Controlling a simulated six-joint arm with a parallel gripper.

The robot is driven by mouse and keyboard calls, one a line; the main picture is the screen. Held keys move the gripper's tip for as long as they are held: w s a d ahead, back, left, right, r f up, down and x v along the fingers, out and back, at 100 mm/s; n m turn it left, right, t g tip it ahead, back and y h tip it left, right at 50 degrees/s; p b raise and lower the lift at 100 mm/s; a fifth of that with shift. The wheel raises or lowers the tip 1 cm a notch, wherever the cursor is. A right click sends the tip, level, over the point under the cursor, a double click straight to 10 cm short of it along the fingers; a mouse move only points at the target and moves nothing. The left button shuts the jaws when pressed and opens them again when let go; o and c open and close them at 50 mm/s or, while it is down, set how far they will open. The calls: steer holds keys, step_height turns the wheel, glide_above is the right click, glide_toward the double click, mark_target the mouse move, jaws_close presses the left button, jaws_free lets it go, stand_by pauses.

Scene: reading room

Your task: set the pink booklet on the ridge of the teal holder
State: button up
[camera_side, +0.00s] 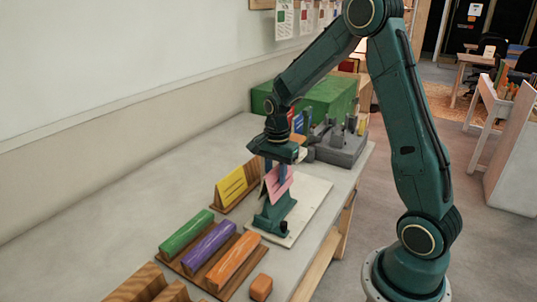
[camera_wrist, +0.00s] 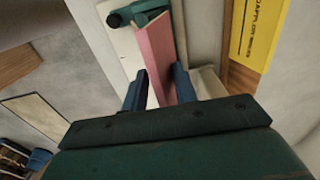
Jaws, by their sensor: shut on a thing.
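The pink booklet (camera_side: 279,182) hangs folded like a tent below my gripper (camera_side: 275,168) in the side view. In the wrist view the pink booklet (camera_wrist: 156,45) runs between the two blue fingers of my gripper (camera_wrist: 160,76), which is shut on it. The teal holder (camera_side: 272,216) stands on a pale board directly below the booklet. Part of the teal holder (camera_wrist: 140,13) shows at the top of the wrist view. The booklet's lower edges are at the holder's top; I cannot tell whether it touches the ridge, which is hidden behind it.
A yellow booklet (camera_side: 232,186) sits on a wooden holder beside the board. Green (camera_side: 186,232), purple (camera_side: 208,246) and orange (camera_side: 234,260) pieces lie in a wooden rack in front. A grey fixture (camera_side: 340,146) and a green box (camera_side: 325,97) stand behind. The pale board (camera_side: 312,200) has free room at right.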

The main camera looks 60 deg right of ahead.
steer(key=shift+f, duration=0.3)
steer(key=shift+f, duration=0.35)
steer(key=shift+f, duration=0.35)
steer(key=shift+f, duration=0.3)
steer(key=shift+f, duration=2.1)
stand_by(2.2)
steer(key=o, duration=1)
steer(key=shift+r, duration=0.15)
steer(key=shift+r, duration=4.35)
